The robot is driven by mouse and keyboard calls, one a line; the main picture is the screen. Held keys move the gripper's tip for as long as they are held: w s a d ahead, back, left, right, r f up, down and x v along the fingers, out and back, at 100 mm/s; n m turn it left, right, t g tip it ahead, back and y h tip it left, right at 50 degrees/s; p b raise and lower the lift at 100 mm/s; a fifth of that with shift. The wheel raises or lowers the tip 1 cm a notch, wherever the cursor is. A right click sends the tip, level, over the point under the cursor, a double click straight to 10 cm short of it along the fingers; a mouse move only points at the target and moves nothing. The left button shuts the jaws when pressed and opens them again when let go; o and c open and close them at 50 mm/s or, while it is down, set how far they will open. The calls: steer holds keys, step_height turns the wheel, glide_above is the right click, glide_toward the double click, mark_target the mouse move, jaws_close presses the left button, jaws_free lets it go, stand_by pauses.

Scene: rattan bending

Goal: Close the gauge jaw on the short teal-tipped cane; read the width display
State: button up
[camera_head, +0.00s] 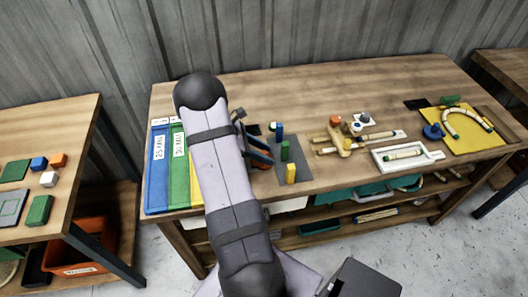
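My gripper (260,152) is partly hidden behind my arm, near the bench's left-middle, well left of the white frame. Its finger opening cannot be made out.
Blue, green and yellow blocks (290,172) stand on a grey mat just right of my gripper. Coloured trays (160,170) lie at the bench's left. A yellow board (478,139) with a bent cane (458,132) is at the right. The back middle is clear.

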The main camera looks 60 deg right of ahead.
steer(key=c, duration=0.9)
steer(key=shift+w+a, duration=1.8)
steer(key=shift+w, duration=0.05)
steer(key=o, duration=0.9)
steer(key=shift+w+a, duration=0.1)
steer(key=shift+a, duration=0.05)
steer(key=b+v, duration=0.2)
steer(key=v, duration=0.5)
steer(key=shift+r+b, duration=0.2)
steer(key=shift+b, duration=0.1)
